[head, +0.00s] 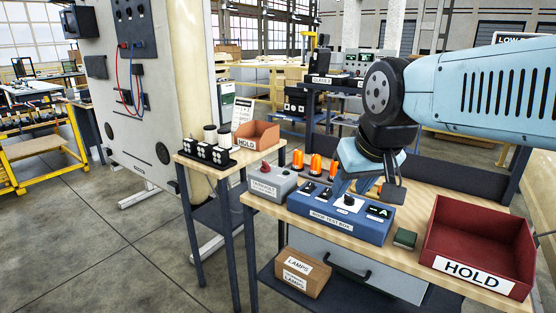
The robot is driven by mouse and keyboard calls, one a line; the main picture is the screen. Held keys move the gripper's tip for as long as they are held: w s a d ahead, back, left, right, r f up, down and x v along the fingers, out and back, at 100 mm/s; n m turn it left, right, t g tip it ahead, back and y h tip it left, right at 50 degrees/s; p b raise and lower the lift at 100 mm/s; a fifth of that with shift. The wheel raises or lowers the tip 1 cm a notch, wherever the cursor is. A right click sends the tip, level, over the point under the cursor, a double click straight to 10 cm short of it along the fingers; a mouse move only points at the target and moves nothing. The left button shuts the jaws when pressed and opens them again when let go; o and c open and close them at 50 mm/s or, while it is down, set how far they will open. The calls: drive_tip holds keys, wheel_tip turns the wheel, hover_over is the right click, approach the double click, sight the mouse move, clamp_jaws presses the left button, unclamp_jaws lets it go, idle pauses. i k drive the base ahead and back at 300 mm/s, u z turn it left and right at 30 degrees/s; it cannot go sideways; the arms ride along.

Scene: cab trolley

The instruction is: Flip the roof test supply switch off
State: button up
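A blue box (345,229) labelled what looks like "ROOM TEST BOX" or "ROOF TEST BOX" stands on the wooden bench. My gripper (368,188) hangs low over the blue box's back right part, near the knob; contact and finger opening are unclear.
A red HOLD bin (477,238) and a small green block (405,238) stand right on the bench. Orange lamps (315,163) stand behind the box. A side table holds dark-based cylinders (211,147) and a brown HOLD bin (258,135). A LAMPS carton (300,270) sits below.

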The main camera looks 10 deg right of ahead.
sight(266, 168)
drive_tip(key=z, duration=0.15)
drive_tip(key=i, duration=1)
drive_tip(key=u, duration=0.05)
